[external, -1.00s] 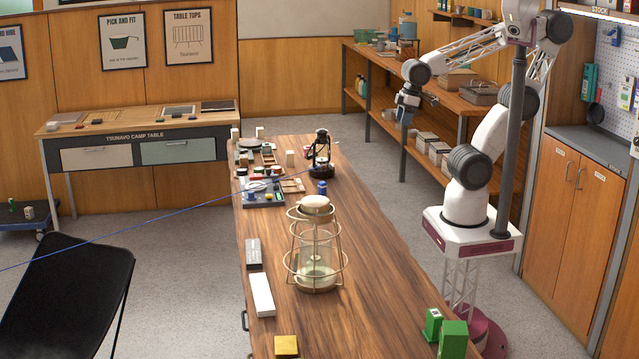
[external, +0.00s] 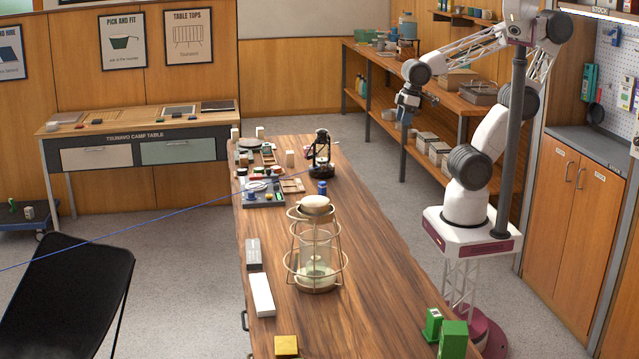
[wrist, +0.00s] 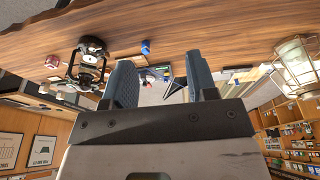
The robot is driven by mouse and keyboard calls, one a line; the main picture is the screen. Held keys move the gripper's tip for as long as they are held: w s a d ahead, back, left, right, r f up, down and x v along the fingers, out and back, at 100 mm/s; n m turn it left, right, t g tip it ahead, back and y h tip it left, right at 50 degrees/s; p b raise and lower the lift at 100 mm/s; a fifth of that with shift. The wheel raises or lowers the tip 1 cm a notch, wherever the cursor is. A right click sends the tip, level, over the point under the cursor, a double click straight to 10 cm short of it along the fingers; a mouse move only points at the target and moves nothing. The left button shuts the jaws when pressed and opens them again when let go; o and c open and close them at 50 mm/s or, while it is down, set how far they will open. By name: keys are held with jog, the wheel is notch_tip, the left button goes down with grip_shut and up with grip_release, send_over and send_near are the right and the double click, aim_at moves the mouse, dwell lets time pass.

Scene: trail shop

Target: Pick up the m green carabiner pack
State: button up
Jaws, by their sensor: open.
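Two green packs stand at the near right corner of the long wooden table in the external view: a smaller one (external: 433,325) with a pale mark and a larger one (external: 452,341) beside it. I cannot tell which is the m green carabiner pack. My gripper (external: 404,116) hangs in the air to the right of the table's far half, well away from both packs. In the wrist view my gripper (wrist: 162,82) shows two blue-grey fingers apart, with nothing held between them. I cannot make out the green packs in that view.
A glass lantern (external: 316,250) stands mid-table. Grey (external: 253,253), white (external: 262,295) and yellow (external: 287,346) boxes lie along the left edge. A black device (external: 321,160), a blue item (external: 322,188) and trays (external: 264,199) fill the far end.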

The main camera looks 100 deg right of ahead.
jog(key=shift+o, duration=0.6)
jog(key=shift+a, duration=0.1)
jog(key=w+a+f+m+g+y, duration=0.1)
jog(key=w+a+m+y, duration=0.15)
jog(key=w+a, duration=0.8)
jog(key=w+a+f+m+g+y, duration=0.15)
jog(key=w+a+y, duration=0.25)
jog(key=a, duration=1.3)
jog(key=w+a+f+m+g+y, duration=0.1)
jog(key=w+a+m+y, duration=0.2)
jog(key=w+a, duration=0.7)
jog(key=m+y, duration=0.4)
jog(key=m, duration=0.6)
send_near(433, 309)
jog(key=x, duration=0.4)
jog(key=shift+s+a+f+m+t, duration=0.15)
jog(key=shift+m+t, duration=0.15)
jog(key=shift+t, duration=0.05)
